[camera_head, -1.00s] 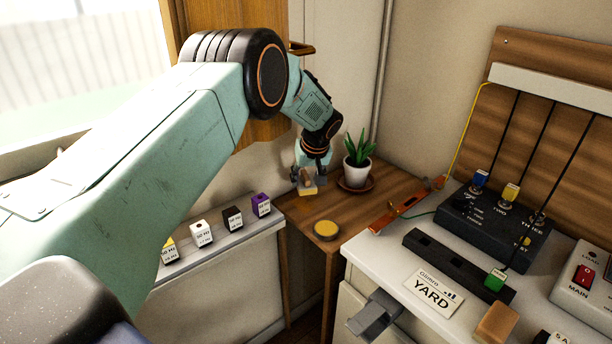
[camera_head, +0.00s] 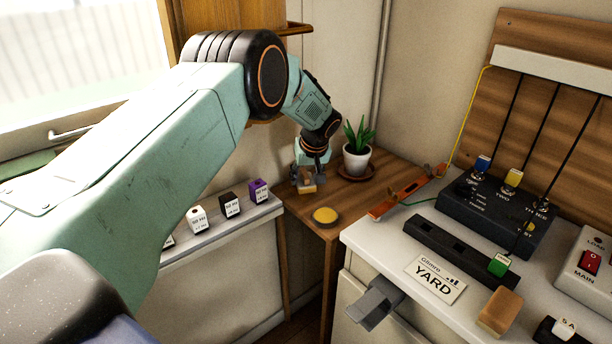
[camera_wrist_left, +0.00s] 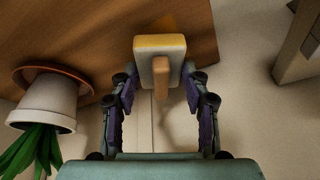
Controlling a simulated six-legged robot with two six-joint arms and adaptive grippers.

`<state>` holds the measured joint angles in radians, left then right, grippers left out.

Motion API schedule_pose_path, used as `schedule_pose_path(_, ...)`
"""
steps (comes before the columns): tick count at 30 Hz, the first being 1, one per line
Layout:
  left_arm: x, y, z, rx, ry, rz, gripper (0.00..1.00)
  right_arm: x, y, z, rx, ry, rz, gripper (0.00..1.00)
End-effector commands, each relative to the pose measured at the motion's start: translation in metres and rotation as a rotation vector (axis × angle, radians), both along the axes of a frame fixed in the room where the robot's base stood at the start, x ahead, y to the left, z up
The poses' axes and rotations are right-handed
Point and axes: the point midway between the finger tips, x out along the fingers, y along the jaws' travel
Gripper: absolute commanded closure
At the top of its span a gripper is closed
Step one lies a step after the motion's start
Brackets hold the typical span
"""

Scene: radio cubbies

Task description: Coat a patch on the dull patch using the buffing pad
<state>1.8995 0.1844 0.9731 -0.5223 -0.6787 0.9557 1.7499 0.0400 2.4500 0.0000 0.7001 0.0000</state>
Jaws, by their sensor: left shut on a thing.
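The buffing pad (camera_wrist_left: 158,45) is a pale block with a yellow face and a wooden handle. My left gripper (camera_wrist_left: 160,84) is shut on it by the handle. In the head view the left gripper (camera_head: 308,174) and pad (camera_head: 307,189) are at the back left of the wooden corner table (camera_head: 352,197), left of the potted plant. I cannot tell whether the pad touches the wood. A round yellow-topped tin (camera_head: 325,215) stands at the table's front. I cannot make out a dull patch. My right gripper is not in view.
A potted plant (camera_head: 357,159) on a saucer stands close right of the gripper. An orange level-like bar (camera_head: 405,195) lies at the white counter's edge. Small labelled blocks (camera_head: 229,205) line the left shelf. The white counter (camera_head: 385,258) carries switch boxes and a YARD card.

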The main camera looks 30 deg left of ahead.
Motion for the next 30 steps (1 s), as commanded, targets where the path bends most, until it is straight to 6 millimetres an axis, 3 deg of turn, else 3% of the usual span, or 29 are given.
schedule_pose_path(30, 0.0, 0.0, -0.017, 0.0, 0.0, 0.0, 1.0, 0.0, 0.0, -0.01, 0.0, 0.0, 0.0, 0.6)
